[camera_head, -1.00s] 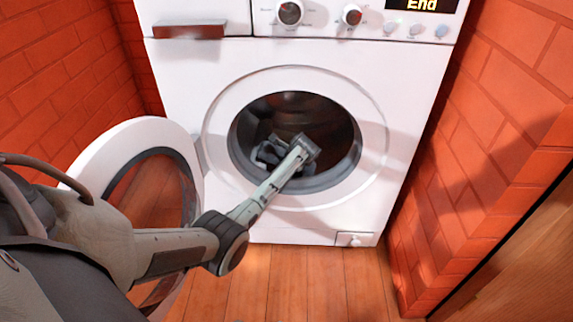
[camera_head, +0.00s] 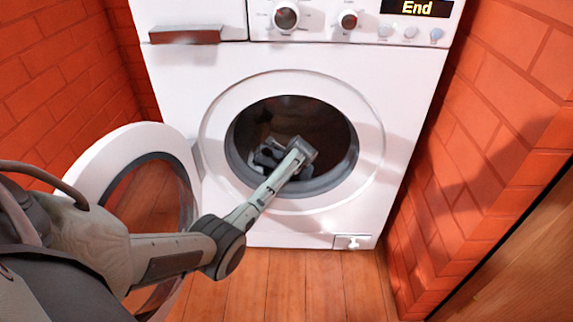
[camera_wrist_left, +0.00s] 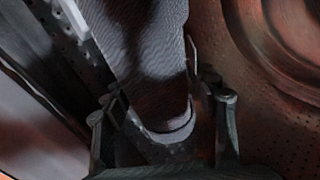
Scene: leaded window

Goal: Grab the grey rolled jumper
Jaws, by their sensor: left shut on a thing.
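The grey rolled jumper (camera_wrist_left: 150,55) fills the middle of the left wrist view, a ribbed grey roll with a rounded near end. My left gripper (camera_head: 268,156) reaches through the open door into the washing machine drum (camera_head: 325,135). In the left wrist view its fingers (camera_wrist_left: 165,105) stand on both sides of the roll, and it is shut on the jumper inside the drum. In the head view the jumper is hard to tell from the dark gripper. My right gripper is not in view.
The white washing machine (camera_head: 410,100) shows "End" on its display (camera_head: 418,8). Its round door (camera_head: 97,168) hangs open to the left, close to my left arm. Brick walls (camera_head: 500,120) stand on both sides. The wooden floor (camera_head: 310,285) in front is clear.

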